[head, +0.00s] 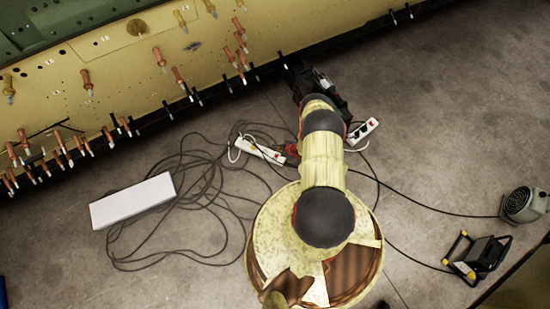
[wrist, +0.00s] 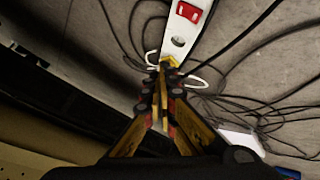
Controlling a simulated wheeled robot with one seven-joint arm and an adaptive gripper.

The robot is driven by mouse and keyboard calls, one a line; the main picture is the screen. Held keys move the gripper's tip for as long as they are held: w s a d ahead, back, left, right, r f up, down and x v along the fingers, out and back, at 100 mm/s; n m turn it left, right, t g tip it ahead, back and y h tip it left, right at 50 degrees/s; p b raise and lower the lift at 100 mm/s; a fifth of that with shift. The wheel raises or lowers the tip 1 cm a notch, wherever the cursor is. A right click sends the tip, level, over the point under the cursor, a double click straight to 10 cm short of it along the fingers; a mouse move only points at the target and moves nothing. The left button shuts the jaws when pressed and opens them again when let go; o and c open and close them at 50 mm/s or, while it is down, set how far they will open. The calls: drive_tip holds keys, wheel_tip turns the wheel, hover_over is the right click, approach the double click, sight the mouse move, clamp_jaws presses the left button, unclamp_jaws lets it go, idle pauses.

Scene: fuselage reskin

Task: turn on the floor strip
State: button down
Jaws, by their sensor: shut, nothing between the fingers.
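A white power strip (wrist: 192,40) with a red switch (wrist: 188,12) and a dark oval opening fills the top middle of the wrist view. My gripper (wrist: 168,64) is shut and empty, its fingertips over the strip's near end, below the switch in the picture. I cannot tell whether the tips touch the strip. In the head view one white strip (head: 256,149) lies left of my arm and another (head: 363,131) lies right of it. I cannot tell for certain which one the wrist view shows. My arm hides the fingers in the head view.
Loose dark cables (head: 190,190) spread over the floor, with a white box (head: 133,200) at left. The yellow fuselage panel (head: 120,80), with several protruding fasteners, runs along the back. A work lamp (head: 480,257) and a grey-green fan-like unit (head: 522,205) stand at right.

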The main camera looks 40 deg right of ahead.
drive_tip(key=b, duration=0.3)
hover_over(275, 158)
wheel_tip(275, 158, down, 6)
drive_tip(key=shift+f, duration=0.25)
drive_tip(key=shift+a+f, duration=0.15)
drive_tip(key=shift+f, duration=0.8)
drive_tip(key=shift+f, duration=0.1)
idle(0.4)
drive_tip(key=shift+f, duration=0.3)
drive_tip(key=shift+f, duration=0.25)
idle(0.6)
drive_tip(key=shift+r, duration=0.15)
drive_tip(key=shift+r+p, duration=0.3)
drive_tip(key=shift+r, duration=0.25)
